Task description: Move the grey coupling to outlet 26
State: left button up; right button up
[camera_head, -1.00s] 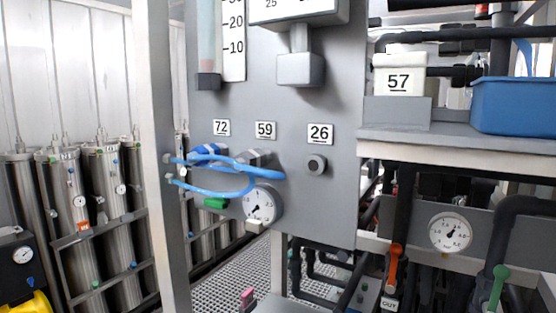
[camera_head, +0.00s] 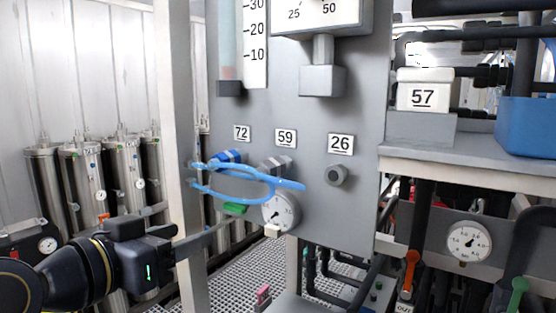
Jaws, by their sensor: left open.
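The grey coupling (camera_head: 274,164) sits on the panel (camera_head: 350,225) below label 59 (camera_head: 286,138), partly hidden by the blue hoses. A blue hose (camera_head: 285,184) runs at it and loops left to the post. Outlet 26 (camera_head: 337,175) is a bare round grey stub below label 26 (camera_head: 341,145), with nothing on it. My left gripper (camera_head: 205,233) comes in at the lower left. It is open and empty, its fingers reaching past the post toward the panel, left of and below the grey coupling and apart from it. My right gripper is not in view.
A blue coupling (camera_head: 229,157) sits below label 72, with a green part (camera_head: 235,208) beneath. A gauge (camera_head: 279,212) is under the grey coupling. The upright post (camera_head: 186,120) stands left of the panel. A shelf (camera_head: 470,160) with box 57 (camera_head: 424,95) is at right.

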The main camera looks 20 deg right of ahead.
aim_at(257, 176)
pick_arm(q)
jog(key=d+r+m+h, duration=0.2)
jog(key=d+r, duration=0.5)
jog(key=shift+s, duration=0.4)
jog(key=shift+d, duration=0.1)
jog(key=shift+p+x, duration=0.9)
jog(key=shift+x, duration=3.6)
jog(key=shift+r, duration=0.2)
grip_shut()
jog(key=shift+s+f, duration=0.1)
jog(key=shift+s, duration=0.05)
